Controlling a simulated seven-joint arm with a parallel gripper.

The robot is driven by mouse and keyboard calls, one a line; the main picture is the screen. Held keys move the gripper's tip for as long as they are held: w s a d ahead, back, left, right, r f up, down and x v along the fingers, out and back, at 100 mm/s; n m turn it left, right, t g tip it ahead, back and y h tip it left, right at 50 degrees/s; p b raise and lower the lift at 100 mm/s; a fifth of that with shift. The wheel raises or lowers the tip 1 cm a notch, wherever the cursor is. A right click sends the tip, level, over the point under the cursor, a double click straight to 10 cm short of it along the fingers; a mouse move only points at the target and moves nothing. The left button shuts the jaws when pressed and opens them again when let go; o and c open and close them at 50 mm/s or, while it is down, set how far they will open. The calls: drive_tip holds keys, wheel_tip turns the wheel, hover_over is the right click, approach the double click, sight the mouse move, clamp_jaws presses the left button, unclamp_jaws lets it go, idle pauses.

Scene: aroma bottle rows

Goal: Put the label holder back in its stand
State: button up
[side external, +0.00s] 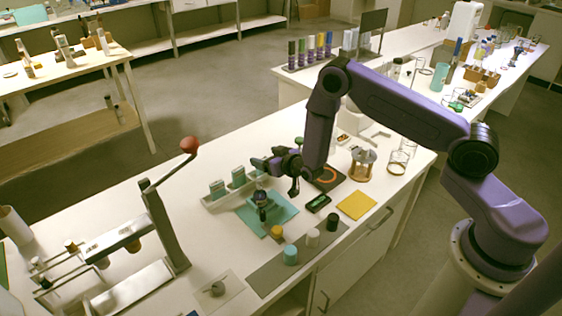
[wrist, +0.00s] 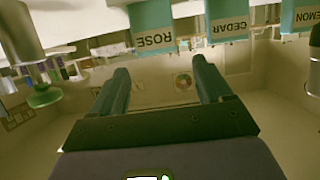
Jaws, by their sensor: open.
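My gripper (side external: 262,163) is open and points left, close to the far end of a pale rack (side external: 212,205). The rack holds upright teal-labelled pieces, two of them plain to see: a near one (side external: 217,188) and a middle one (side external: 238,177). In the wrist view, the labels are upside down: ROSE (wrist: 153,40), CEDAR (wrist: 228,28) and LEMON (wrist: 303,16). The open fingers (wrist: 162,75) have nothing between them, and ROSE shows beyond them. I cannot tell which piece is the label holder, or whether the fingers touch one.
A dark-topped bottle (side external: 262,205) stands on a teal mat (side external: 281,214) in front of the rack. Several small jars, including a teal one (side external: 291,255), stand on a grey strip. A lever press with a red knob (side external: 189,145) rises at the left. A yellow pad (side external: 357,205) lies right.

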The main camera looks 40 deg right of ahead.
drive_tip(key=v, duration=0.7)
drive_tip(key=s+a+r+n+g+y, duration=0.55)
drive_tip(key=s+a+r+g, duration=0.35)
drive_tip(key=s+a, duration=0.5)
drive_tip(key=s+d+r+n+g+h, duration=0.1)
drive_tip(key=s+d+r+n, duration=0.1)
drive_tip(key=s, duration=0.6)
drive_tip(key=s+d+r+n+g+h, duration=0.2)
drive_tip(key=s+d+r, duration=0.3)
drive_tip(key=s, duration=0.3)
drive_tip(key=s+d+r+n+g+h, duration=0.1)
drive_tip(key=s+d+r+n+h, duration=0.1)
drive_tip(key=s+d, duration=0.4)
drive_tip(key=shift+s+r+n+g, duration=0.4)
drive_tip(key=shift+s+r+n, duration=0.2)
drive_tip(key=shift+s, duration=0.6)
